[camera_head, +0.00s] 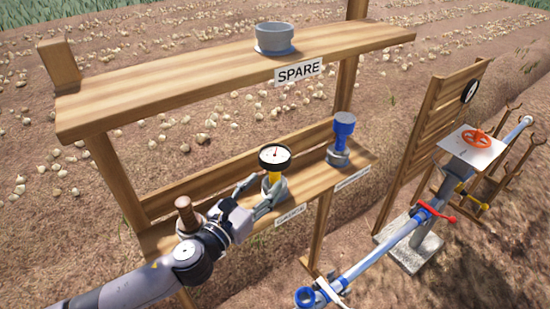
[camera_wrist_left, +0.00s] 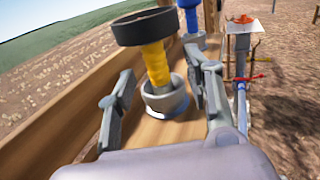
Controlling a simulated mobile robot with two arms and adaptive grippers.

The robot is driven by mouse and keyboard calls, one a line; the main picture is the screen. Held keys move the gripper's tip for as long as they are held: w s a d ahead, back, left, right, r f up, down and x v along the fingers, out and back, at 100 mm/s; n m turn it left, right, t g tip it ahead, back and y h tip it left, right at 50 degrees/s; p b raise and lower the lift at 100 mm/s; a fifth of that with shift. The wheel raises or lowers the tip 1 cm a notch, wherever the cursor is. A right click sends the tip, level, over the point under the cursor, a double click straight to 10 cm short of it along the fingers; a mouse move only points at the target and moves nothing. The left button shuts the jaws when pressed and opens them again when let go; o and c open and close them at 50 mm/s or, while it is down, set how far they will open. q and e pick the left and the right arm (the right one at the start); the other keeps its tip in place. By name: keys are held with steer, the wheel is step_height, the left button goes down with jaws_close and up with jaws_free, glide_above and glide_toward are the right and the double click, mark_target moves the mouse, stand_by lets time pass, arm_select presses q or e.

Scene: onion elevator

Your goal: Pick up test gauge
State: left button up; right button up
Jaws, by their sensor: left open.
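The test gauge (camera_head: 274,160) has a black round dial with a white face on a yellow stem. It stands upright in a grey cup-like holder (camera_wrist_left: 165,101) on the lower wooden shelf. In the left wrist view the gauge's yellow stem (camera_wrist_left: 156,62) rises between the fingers and its dark head is above them. My left gripper (camera_head: 262,197) is open, with its fingers on either side of the gauge's base. In the wrist view the fingers (camera_wrist_left: 160,90) stand apart from the stem. My right gripper is not in view.
A blue-topped fitting (camera_head: 342,138) stands right of the gauge on the same shelf. A brown-handled item (camera_head: 187,214) is left, beside my arm. The upper shelf (camera_head: 190,72) with a grey bowl (camera_head: 275,37) overhangs behind.

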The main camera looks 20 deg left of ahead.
mark_target(272, 173)
arm_select(q)
steer(key=shift+x, duration=0.9)
steer(key=x, duration=0.1)
steer(key=p+x, duration=0.1)
steer(key=x, duration=0.1)
steer(key=p+x, duration=0.1)
steer(key=shift+w+a+r, duration=0.1)
steer(key=shift+w+a, duration=0.2)
steer(key=shift+w, duration=0.15)
steer(key=shift+w+d, duration=0.15)
steer(key=shift+w, duration=0.15)
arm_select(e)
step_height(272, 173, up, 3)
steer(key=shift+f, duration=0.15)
arm_select(q)
steer(key=shift+s, duration=0.1)
steer(key=shift+c, duration=0.2)
steer(key=shift+c, duration=0.7)
jaws_close()
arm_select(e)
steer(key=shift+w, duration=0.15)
